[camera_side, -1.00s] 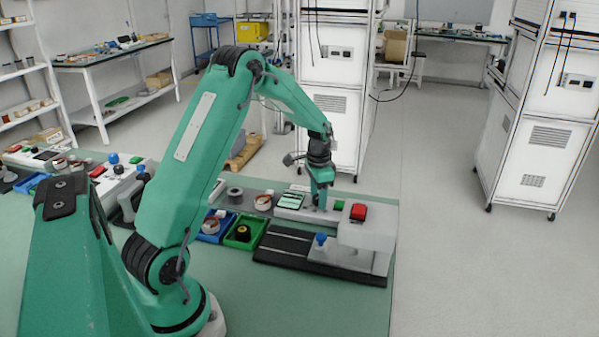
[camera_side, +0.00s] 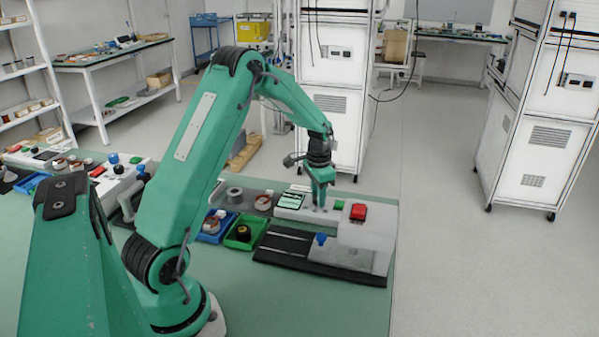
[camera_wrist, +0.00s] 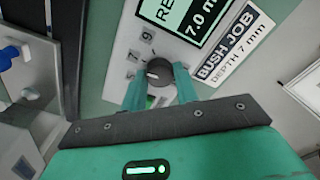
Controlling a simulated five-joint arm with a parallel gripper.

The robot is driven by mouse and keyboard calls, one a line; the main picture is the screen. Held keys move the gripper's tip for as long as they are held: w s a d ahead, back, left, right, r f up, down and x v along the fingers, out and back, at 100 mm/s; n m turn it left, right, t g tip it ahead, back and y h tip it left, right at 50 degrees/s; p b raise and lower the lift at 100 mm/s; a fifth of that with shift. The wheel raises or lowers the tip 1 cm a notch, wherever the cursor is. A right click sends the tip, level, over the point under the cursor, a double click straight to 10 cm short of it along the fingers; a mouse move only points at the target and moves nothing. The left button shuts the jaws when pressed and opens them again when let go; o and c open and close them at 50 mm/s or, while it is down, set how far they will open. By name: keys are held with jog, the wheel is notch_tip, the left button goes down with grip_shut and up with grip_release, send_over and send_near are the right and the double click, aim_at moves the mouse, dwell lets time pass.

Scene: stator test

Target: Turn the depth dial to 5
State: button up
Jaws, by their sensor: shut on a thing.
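The depth dial (camera_wrist: 158,72) is a dark round knob on a light panel in the wrist view. A pale mark shows on its left part; the numeral it points at is too small to read surely. The numerals 9 and 7 show above and left of it. My gripper (camera_wrist: 160,75) has one green finger on each side of the dial and is shut on it. In the side view my gripper (camera_side: 319,204) points down at the panel; the dial is hidden there. The screen (camera_wrist: 190,18) reads 7.0, partly cut off.
A red button (camera_side: 358,211) sits on the grey machine block (camera_side: 366,238) close right of my gripper. A blue knob (camera_side: 321,239) stands in front. Blue (camera_side: 205,238) and green (camera_side: 229,245) bins lie left.

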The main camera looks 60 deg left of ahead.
jog(key=n, duration=0.3)
jog(key=shift+d+n, duration=0.1)
jog(key=shift+n, duration=0.2)
jog(key=n, duration=0.4)
jog(key=shift+w, duration=0.1)
dwell(0.3)
jog(key=o, duration=1)
jog(key=shift+r, duration=3.95)
